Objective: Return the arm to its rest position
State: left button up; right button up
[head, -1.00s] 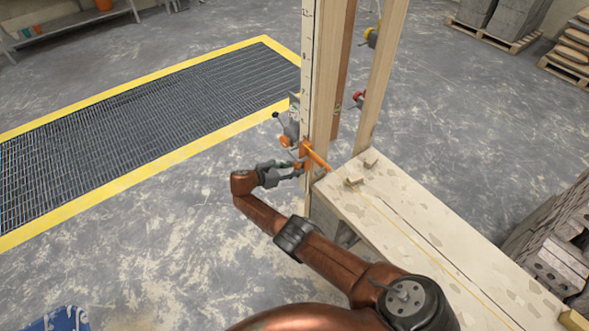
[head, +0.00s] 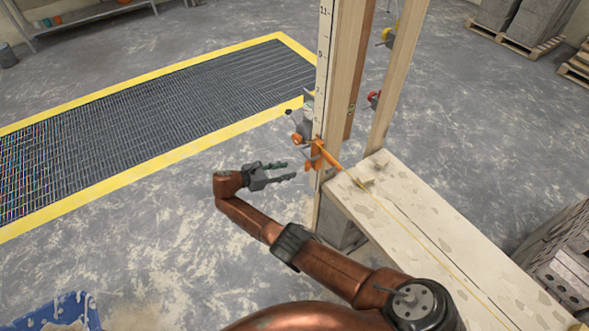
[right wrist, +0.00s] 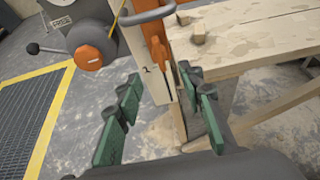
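My right arm reaches in from the bottom of the head view. Its gripper (head: 283,171) is open and empty, with a gap between it and the wooden post (head: 325,85). In the right wrist view the green-padded fingers of the gripper (right wrist: 163,108) stand apart with nothing held between them. Beyond them are the post and an orange clamp handle (right wrist: 160,52). A grey and orange device (right wrist: 88,48) sits at the upper left of that view. My left gripper is not in view.
A pale plank-topped bench wall (head: 425,225) lies right of the post. A yellow-edged floor grate (head: 190,115) is at the left. A blue tub (head: 80,309) stands at the bottom left. Blocks (head: 565,265) stand at the right. Floor left of my gripper is clear.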

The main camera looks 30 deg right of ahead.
jog(key=shift+a+r, duration=0.25)
jog(key=shift+a, duration=0.3)
jog(key=s+d+f+m+y, duration=0.15)
jog(key=s+f, duration=0.35)
jog(key=f, duration=0.6)
jog(key=s+d+f+y, duration=0.1)
jog(key=s+f+y, duration=0.1)
jog(key=s+f, duration=0.65)
jog(key=s+d+f+m+y, duration=0.1)
jog(key=s+d+f+y, duration=0.15)
jog(key=f, duration=1.15)
jog(key=s+a+f+m+g+y, duration=0.1)
jog(key=s+f+m+y, duration=0.1)
jog(key=s+f, duration=0.65)
jog(key=s+a+f+m+y, duration=0.1)
jog(key=s+f+m, duration=0.2)
jog(key=s+f, duration=0.6)
jog(key=s+f+m+y, duration=0.1)
jog(key=s+f+m, duration=0.1)
jog(key=s, duration=1)
jog(key=s+a+f+m+y, duration=0.1)
jog(key=s+f+m, duration=0.2)
jog(key=s, duration=0.9)
jog(key=s+f+m+y, duration=0.2)
jog(key=s+m, duration=0.3)
jog(key=s, duration=0.7)
jog(key=shift+a+f+t, duration=0.15)
jog(key=shift+a+t, duration=0.15)
